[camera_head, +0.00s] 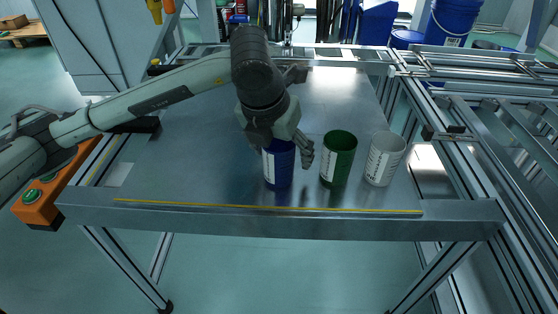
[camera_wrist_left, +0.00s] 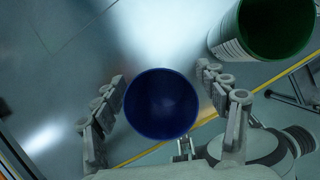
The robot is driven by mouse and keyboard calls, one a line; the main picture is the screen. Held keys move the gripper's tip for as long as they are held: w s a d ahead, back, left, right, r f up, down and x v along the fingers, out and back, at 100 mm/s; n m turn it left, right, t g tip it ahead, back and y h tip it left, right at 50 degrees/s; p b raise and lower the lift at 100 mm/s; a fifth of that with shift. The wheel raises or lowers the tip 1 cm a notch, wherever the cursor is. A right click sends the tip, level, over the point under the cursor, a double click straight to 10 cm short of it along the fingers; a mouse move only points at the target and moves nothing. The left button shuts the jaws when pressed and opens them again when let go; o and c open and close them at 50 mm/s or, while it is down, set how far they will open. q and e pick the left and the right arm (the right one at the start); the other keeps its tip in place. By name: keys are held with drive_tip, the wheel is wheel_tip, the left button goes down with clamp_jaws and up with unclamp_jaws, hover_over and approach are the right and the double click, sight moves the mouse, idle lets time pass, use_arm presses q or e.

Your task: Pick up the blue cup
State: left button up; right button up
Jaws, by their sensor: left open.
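The blue cup (camera_head: 278,168) stands upright near the front edge of the metal table (camera_head: 190,140), with a white label on its side. My left gripper (camera_head: 290,146) is above and around its upper part and hides some of the rim. In the left wrist view, the blue cup (camera_wrist_left: 161,104) is seen from above with its open mouth between the two fingers of my left gripper (camera_wrist_left: 160,100). The fingers are open, one on each side, with a gap on the right; contact on the left is hard to tell. My right gripper is in neither view.
A green cup (camera_head: 338,158) stands just right of the blue cup, and a white cup (camera_head: 384,158) stands right of that. The green cup (camera_wrist_left: 262,28) is close to the right finger in the wrist view. An orange button box (camera_head: 50,190) is at the left. The table behind the cups is clear.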

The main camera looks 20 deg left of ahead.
use_arm(q)
drive_tip(key=shift+w+f, duration=0.1)
drive_tip(key=shift+c, duration=0.3)
drive_tip(key=c, duration=0.9)
